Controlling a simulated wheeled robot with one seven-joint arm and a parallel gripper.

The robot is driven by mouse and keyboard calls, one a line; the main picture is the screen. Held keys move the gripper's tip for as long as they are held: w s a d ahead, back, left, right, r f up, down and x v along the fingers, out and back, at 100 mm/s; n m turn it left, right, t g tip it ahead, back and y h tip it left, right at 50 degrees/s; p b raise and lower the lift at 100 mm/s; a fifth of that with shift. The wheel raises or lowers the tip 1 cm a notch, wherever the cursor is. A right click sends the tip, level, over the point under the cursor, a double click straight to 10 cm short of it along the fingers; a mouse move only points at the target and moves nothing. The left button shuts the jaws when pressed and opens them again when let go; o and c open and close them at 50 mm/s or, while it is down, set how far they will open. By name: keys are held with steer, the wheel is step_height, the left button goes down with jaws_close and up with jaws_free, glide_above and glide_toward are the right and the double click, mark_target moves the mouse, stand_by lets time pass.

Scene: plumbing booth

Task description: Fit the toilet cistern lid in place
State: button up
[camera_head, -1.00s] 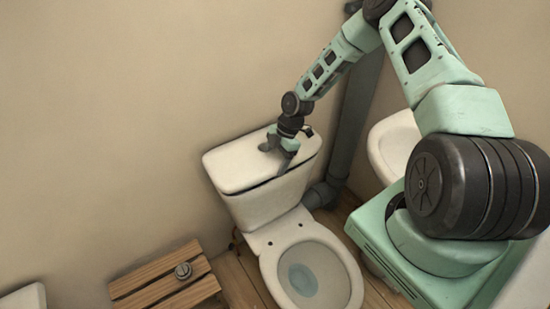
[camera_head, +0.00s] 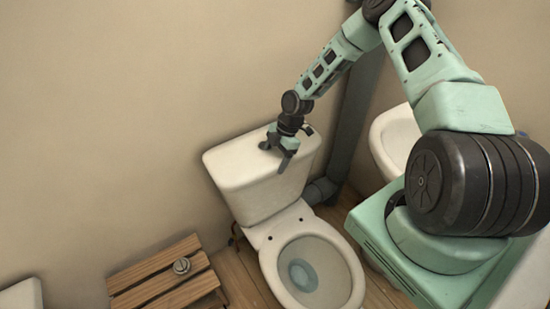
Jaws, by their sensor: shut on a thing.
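The white cistern lid (camera_head: 238,162) lies along the top of the white toilet cistern (camera_head: 265,202), against the wall. No dark gap shows between the lid and the cistern along the front edge. My gripper (camera_head: 278,154) comes down from above at the right half of the lid. It is shut on the lid, with one finger over the top and the other at the front edge. The exact contact of the fingers is too small to see.
The toilet bowl (camera_head: 308,272) stands open below the cistern. A wooden slatted stool (camera_head: 160,282) with a small metal part (camera_head: 182,266) on it stands at the lower left. A grey pipe (camera_head: 350,130) and a white basin (camera_head: 390,140) are on the right.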

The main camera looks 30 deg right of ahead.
steer(key=shift+w, duration=0.1)
stand_by(0.3)
steer(key=o, duration=2.1)
steer(key=shift+f, duration=0.1)
steer(key=b+v, duration=0.2)
steer(key=v, duration=1.5)
steer(key=shift+d+r, duration=0.1)
steer(key=shift+r, duration=0.15)
